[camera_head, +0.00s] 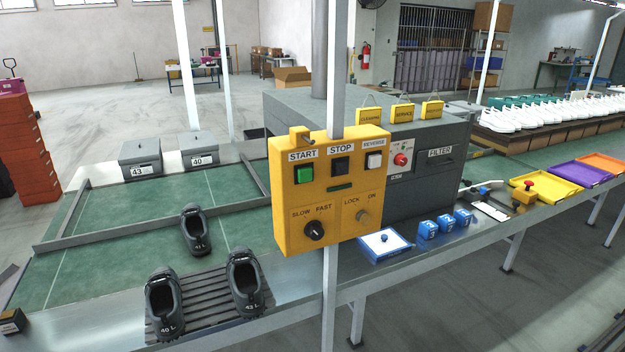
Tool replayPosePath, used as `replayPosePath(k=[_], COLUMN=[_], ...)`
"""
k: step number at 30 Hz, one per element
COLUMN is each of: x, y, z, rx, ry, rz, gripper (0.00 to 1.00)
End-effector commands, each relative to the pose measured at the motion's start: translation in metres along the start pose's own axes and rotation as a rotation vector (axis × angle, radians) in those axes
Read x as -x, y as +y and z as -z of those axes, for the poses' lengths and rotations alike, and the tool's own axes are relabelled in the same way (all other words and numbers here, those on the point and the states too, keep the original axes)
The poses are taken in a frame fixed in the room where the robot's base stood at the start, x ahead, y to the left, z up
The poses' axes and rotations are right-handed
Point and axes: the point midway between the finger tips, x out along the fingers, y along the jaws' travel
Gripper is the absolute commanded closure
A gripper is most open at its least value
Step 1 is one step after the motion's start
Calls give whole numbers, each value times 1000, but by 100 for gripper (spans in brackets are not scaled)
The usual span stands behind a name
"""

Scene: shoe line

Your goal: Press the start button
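The green start button (304,174) sits at the upper left of a yellow control box (330,203), under a label reading START. The box is fixed to a white upright post (338,60) in the middle of the head view. Beside the start button are a black stop button (340,166) and a white reverse button (374,161). Below them are a black slow/fast knob (314,230) and a lock/on key switch (362,215). Nothing covers the start button. My gripper is not in view.
A green conveyor (110,225) runs behind the box. Dark shoes stand on a slatted rack (205,306) and on the belt. A grey machine housing (430,185) stands behind right. A blue-edged tray (384,245) and several blue blocks (428,229) lie on the metal ledge. Space before the box looks clear.

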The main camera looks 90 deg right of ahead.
Motion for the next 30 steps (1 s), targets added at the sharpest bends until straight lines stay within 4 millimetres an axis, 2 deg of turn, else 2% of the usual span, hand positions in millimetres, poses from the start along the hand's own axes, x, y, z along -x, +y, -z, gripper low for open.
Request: replayPosePath(k=[14, 15, 19, 30], x=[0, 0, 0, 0], y=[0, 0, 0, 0], z=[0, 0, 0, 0], rx=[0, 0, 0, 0], ry=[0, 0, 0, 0], rz=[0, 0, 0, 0], gripper=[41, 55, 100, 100])
